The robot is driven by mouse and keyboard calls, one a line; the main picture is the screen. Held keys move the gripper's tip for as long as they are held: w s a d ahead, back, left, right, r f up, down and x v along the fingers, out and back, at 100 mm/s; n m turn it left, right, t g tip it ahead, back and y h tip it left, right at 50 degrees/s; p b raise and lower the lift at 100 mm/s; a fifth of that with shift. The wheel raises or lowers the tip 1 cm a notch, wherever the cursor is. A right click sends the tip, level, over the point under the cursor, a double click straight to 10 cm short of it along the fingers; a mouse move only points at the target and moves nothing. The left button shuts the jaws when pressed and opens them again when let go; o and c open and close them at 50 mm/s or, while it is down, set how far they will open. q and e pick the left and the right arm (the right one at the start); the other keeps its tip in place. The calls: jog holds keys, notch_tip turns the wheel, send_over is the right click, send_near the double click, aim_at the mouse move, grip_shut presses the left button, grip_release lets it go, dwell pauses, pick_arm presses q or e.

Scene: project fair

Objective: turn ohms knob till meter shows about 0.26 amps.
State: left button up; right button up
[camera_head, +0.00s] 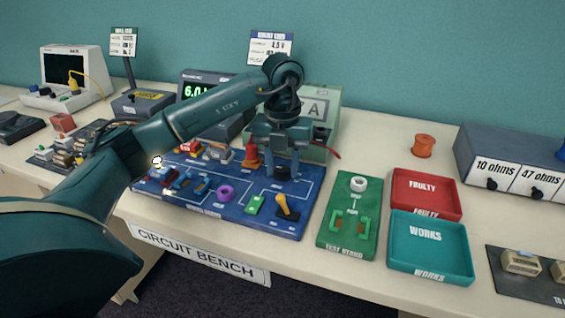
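My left gripper (282,172) points down over the back right part of the blue circuit board (235,222). Its two fingers stand on either side of a dark knob (283,173), probably the ohms knob; its markings are too small to read. I cannot tell if the fingers touch it. The pale green meter box (328,100) with a big letter A stands right behind the gripper. My arm and gripper cover much of its front, and no amps reading can be made out. My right gripper is not in view.
A power supply (196,90) with green digits stands behind my arm. An orange-red cone-shaped part (250,156) is left of the gripper, and a yellow-handled switch (287,207) is in front. A green test stand (348,213), red tray (455,212) and teal tray (464,277) lie to the right.

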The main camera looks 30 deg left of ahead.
aim_at(282, 168)
pick_arm(q)
jog(key=c, duration=0.6)
jog(key=shift+m, duration=0.9)
jog(key=o, duration=1)
notch_tip(282, 168, up, 13)
jog(key=p, duration=0.2)
jog(key=shift+r+p, duration=0.15)
jog(key=shift+p, duration=0.2)
